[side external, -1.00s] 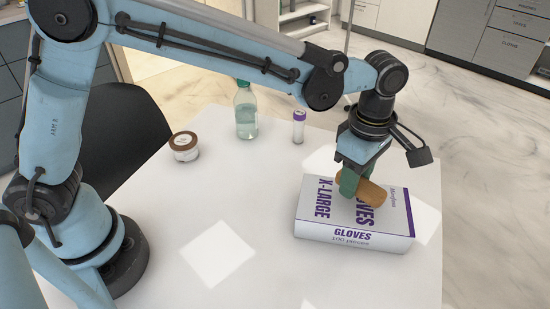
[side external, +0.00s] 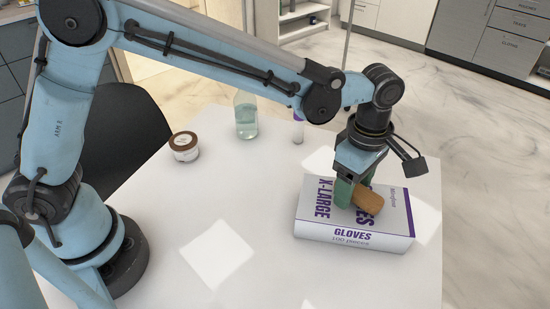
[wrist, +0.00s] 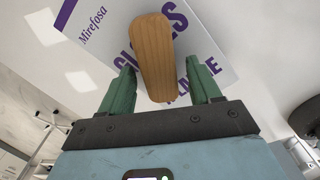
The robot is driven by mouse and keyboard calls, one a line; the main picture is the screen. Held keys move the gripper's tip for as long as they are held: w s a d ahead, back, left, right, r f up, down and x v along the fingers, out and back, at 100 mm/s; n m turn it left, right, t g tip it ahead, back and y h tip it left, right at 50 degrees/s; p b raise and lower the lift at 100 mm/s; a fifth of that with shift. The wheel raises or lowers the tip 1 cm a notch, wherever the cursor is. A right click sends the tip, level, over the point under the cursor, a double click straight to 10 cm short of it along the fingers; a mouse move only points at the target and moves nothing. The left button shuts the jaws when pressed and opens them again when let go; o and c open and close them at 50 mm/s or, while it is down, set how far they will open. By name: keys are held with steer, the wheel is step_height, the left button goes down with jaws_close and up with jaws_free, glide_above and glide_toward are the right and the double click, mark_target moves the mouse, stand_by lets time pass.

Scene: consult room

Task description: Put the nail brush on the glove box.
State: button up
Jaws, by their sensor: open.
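The nail brush (side external: 368,201), with a brown wooden back, lies on top of the white and purple glove box (side external: 350,236). In the wrist view the brush (wrist: 153,50) lies across the box's printed top (wrist: 215,60). My gripper (side external: 352,194) is open and low over the box, its green fingers beside the brush. In the wrist view the fingers (wrist: 157,92) stand on either side of the brush's near end, with gaps between them and the wood. The underside of the brush is hidden.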

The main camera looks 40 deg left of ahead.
step_height(320, 180, up, 12)
steer(key=a+r+m+t, duration=0.1)
steer(key=a+m, duration=0.3)
steer(key=a, duration=0.3)
steer(key=s+a+f+m+t, duration=0.3)
steer(key=s+a+m, duration=0.2)
steer(key=a+m, duration=0.2)
steer(key=s+a+f+m+t, duration=0.3)
steer(key=s+a+m, duration=0.2)
steer(key=a, duration=0.5)
steer(key=shift+s+f+m, duration=0.15)
steer(key=shift+s+m, duration=0.1)
steer(key=shift+m, duration=0.75)
